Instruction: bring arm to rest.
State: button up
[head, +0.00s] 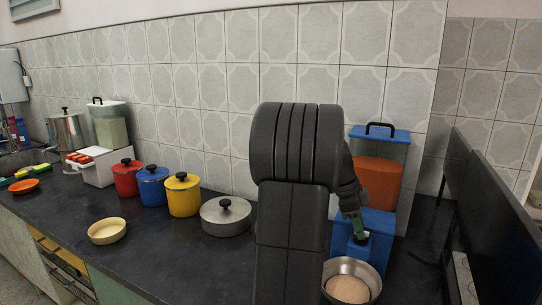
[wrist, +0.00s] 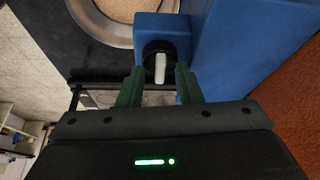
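My arm stands in the middle of the head view and hides part of the counter and wall. My gripper (head: 357,226) is at its far right end, in front of the blue dispenser base (head: 375,224). In the wrist view my gripper (wrist: 158,75) has its two green fingers apart, with nothing held between them. A black round part with a pale lever (wrist: 160,66) on the blue dispenser sits just beyond the fingertips; I cannot tell whether they touch it.
A steel bowl (head: 330,268) with beige contents stands below the dispenser. Its orange-filled container (head: 378,180) rises behind. A lidded pan (head: 225,222), yellow (head: 183,200), blue (head: 152,190) and red (head: 126,182) canisters and a cream bowl (head: 106,236) stand left. A dark panel (head: 500,210) edges the right.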

jog(key=n, duration=0.2)
jog(key=n+t, duration=0.1)
jog(key=n, duration=0.1)
jog(key=n+t, duration=0.1)
jog(key=shift+s+r+n, duration=0.1)
jog(key=shift+s+n, duration=0.2)
jog(key=shift+n, duration=0.1)
jog(key=n+t+p, duration=0.1)
jog(key=n, duration=0.2)
jog(key=shift+s+d+n+t+p, duration=0.1)
jog(key=shift+s+n+t+p, duration=0.05)
jog(key=shift+n+t+p, duration=0.2)
jog(key=shift+n+t+y+p, duration=0.25)
jog(key=shift+n+y+p, duration=0.15)
jog(key=shift+n, duration=0.35)
